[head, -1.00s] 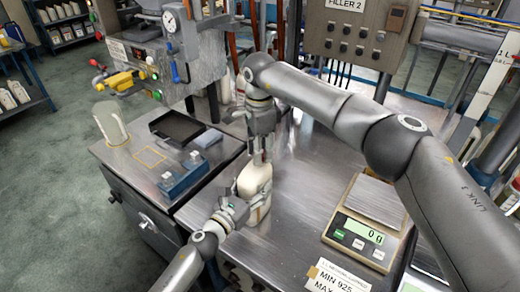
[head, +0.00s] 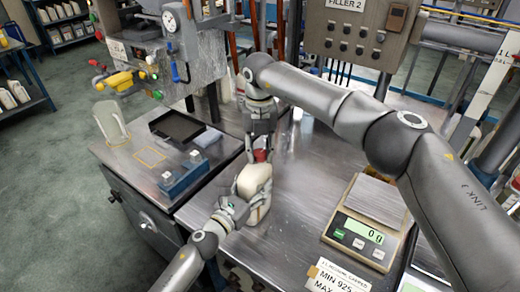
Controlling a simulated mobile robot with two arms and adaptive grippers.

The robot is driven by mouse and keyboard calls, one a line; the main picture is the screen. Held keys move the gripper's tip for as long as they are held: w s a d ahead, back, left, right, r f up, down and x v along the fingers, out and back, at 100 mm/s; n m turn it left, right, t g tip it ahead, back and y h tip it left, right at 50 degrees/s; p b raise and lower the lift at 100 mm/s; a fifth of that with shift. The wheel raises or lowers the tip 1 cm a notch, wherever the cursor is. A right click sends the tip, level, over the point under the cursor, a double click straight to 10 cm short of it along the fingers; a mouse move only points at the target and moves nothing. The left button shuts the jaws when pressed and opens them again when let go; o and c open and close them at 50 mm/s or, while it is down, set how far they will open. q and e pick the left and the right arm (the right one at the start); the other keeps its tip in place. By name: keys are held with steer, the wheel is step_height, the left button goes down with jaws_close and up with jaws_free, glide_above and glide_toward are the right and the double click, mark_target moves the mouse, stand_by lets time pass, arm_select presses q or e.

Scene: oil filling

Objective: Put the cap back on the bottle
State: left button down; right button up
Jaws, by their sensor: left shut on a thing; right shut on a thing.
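A cream bottle (head: 254,182) stands on the steel table, left of the middle. My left gripper (head: 240,206) is shut on the lower part of the bottle from the left. A red cap (head: 262,155) shows at the top of the bottle, directly under my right gripper (head: 262,144). The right gripper points down and is shut on the cap. The fingers partly cover the cap, so I cannot tell whether it is seated on the neck.
A scale (head: 366,228) reading 0 g stands on the table to the right. A black tray (head: 178,127) and a blue block with buttons (head: 183,174) sit on the left bench. A clear pitcher (head: 111,122) stands at its far left. The table between bottle and scale is clear.

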steer(key=m, duration=0.7)
steer(key=shift+m, duration=0.3)
steer(key=o, duration=1.2)
steer(key=shift+r, duration=0.1)
step_height(320, 180, up, 12)
steer(key=shift+a+f, duration=0.1)
arm_select(q)
steer(key=shift+c, duration=2.2)
jaws_free()
arm_select(e)
steer(key=shift+w, duration=0.1)
arm_select(q)
steer(key=v, duration=1.2)
